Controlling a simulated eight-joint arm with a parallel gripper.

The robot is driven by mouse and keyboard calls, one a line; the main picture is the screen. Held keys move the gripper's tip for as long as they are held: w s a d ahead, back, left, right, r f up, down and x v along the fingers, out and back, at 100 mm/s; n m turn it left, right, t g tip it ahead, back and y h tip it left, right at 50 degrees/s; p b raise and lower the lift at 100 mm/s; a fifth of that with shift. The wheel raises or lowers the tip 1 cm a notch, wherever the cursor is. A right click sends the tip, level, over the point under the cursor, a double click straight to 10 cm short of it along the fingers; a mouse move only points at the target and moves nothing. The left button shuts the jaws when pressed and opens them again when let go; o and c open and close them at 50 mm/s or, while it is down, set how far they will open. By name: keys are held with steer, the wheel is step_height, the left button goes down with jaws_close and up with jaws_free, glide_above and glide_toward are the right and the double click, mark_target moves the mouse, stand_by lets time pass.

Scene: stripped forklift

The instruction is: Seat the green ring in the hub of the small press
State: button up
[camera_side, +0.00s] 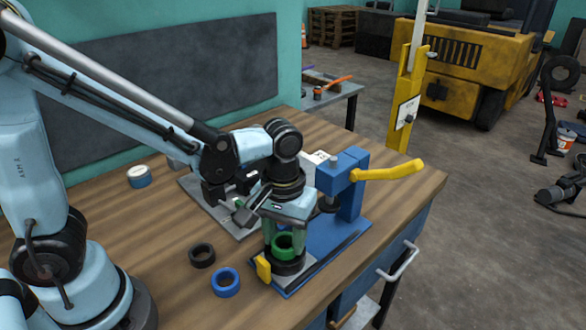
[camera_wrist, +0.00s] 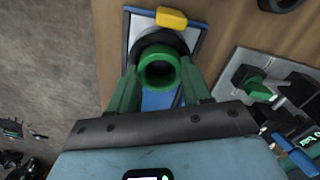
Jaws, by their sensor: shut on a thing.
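The green ring (camera_side: 284,250) is between the green fingers of my gripper (camera_side: 285,240), directly over the dark hub (camera_side: 290,268) at the front of the small press (camera_side: 352,205). In the wrist view the ring (camera_wrist: 144,73) is gripped on both sides by my gripper (camera_wrist: 160,76), its hole open. The dark hub (camera_wrist: 160,37) shows behind it, slightly farther up the picture. I cannot tell whether the ring touches the hub or sits a little above it. The press is a blue frame with a yellow lever (camera_side: 395,171) pointing right. My fingers partly hide the ring and hub.
A black ring (camera_side: 202,255) and a blue ring (camera_side: 226,283) lie on the wooden bench left of the press. A yellow block (camera_side: 263,268) stands at the press base's front corner. A grey plate with a fixture (camera_side: 195,187) lies behind my gripper.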

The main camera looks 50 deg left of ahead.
steer(key=shift+f, duration=0.1)
steer(key=o, duration=1.1)
steer(key=shift+o, duration=0.5)
steer(key=o, duration=0.3)
step_height(320, 180, up, 8)
stand_by(0.7)
